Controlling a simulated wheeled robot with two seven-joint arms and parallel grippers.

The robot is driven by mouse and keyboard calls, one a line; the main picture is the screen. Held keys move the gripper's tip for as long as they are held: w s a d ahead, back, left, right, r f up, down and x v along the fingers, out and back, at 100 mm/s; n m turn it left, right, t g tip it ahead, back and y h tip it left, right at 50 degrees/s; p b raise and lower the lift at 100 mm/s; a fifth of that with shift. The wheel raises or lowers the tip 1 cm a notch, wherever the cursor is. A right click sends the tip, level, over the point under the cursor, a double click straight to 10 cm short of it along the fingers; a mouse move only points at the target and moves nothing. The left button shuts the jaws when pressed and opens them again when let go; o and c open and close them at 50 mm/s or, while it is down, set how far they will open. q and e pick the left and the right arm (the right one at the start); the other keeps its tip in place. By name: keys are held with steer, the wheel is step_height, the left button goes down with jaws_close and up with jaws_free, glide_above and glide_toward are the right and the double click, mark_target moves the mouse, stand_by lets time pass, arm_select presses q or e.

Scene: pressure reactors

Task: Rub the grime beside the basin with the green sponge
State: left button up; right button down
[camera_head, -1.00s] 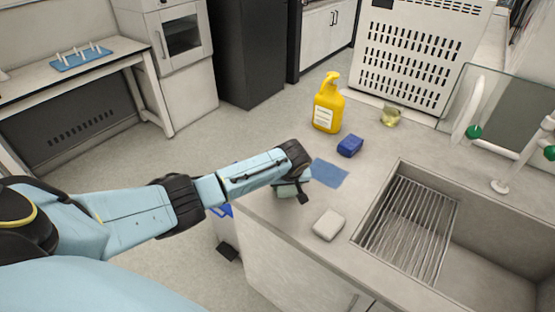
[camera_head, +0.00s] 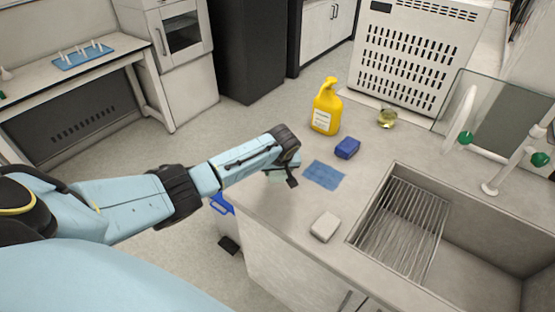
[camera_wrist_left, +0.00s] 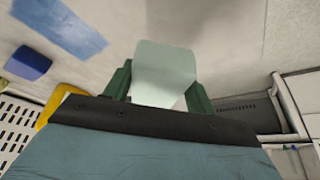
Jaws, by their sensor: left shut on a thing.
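My left gripper (camera_head: 284,172) is shut on the pale green sponge (camera_head: 277,177), over the left edge of the counter. In the left wrist view the sponge (camera_wrist_left: 166,70) sticks out from between the two green fingers (camera_wrist_left: 160,90). In the head view the gripper partly hides it. I cannot tell whether the sponge touches the counter. The steel basin (camera_head: 475,245), with a wire rack in it, is at the right, well apart from the gripper. I cannot make out the grime clearly. My right gripper is not in view.
A blue cloth (camera_head: 324,174) lies just right of the gripper. A whitish block (camera_head: 325,226) lies between cloth and basin. A blue sponge-like block (camera_head: 347,148), a yellow bottle (camera_head: 326,110) and a small glass vessel (camera_head: 387,118) stand farther back. A faucet (camera_head: 460,130) rises behind the basin.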

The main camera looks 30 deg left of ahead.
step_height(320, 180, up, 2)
steer(key=shift+p, duration=0.75)
